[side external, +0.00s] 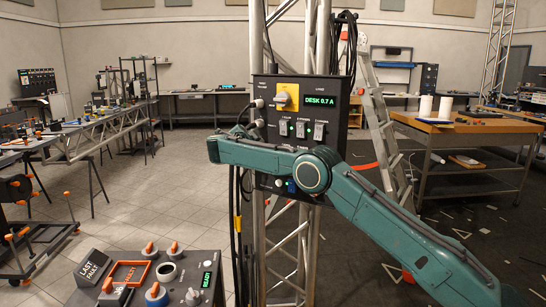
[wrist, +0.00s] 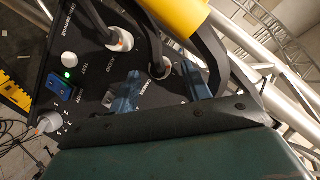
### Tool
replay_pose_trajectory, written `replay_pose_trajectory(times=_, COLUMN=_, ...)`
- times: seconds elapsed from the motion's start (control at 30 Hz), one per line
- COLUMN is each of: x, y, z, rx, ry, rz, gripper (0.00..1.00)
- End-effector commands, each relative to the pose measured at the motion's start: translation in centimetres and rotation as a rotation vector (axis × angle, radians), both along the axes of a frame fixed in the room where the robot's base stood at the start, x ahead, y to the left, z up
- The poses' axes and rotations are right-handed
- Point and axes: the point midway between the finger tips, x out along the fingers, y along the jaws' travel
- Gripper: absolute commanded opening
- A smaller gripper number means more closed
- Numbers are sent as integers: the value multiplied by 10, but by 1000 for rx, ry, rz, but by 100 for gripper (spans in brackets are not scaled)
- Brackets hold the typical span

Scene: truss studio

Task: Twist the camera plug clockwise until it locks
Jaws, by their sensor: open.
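In the wrist view the camera plug (wrist: 160,68) is a dark round plug with a light ring, seated in the black side panel (wrist: 92,100) beside a label that seems to read CAMERA. A thick black cable runs up from it. My gripper (wrist: 160,88) is open, with one blue finger on each side of the plug. I cannot tell whether either finger touches it. In the side view the black box (side external: 343,100) hangs on the truss, with plugs (side external: 256,103) on its left side. My arm crosses in front of the box's lower part, and my fingers are not clear there.
A lit green button (wrist: 68,73), a blue connector (wrist: 60,88) and a pale knob (wrist: 48,122) share the panel. A yellow rounded part (wrist: 180,12) is near the top. A control desk (side external: 150,285) stands front left.

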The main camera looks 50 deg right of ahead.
Motion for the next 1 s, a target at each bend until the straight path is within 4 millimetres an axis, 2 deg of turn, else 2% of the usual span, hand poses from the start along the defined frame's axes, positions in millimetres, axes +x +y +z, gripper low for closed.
replay_pose_trajectory(times=0.3, x=9, y=-17, z=-6, rx=1, ry=-1, rz=0, gripper=48)
replay_pose_trajectory(times=0.7, x=10, y=-20, z=-6, rx=1, ry=0, rz=1, gripper=48)
replay_pose_trajectory(times=0.93, x=10, y=-19, z=-6, rx=1, ry=0, rz=1, gripper=3)
replay_pose_trajectory(times=1.0, x=10, y=-19, z=-6, rx=1, ry=0, rz=1, gripper=3)
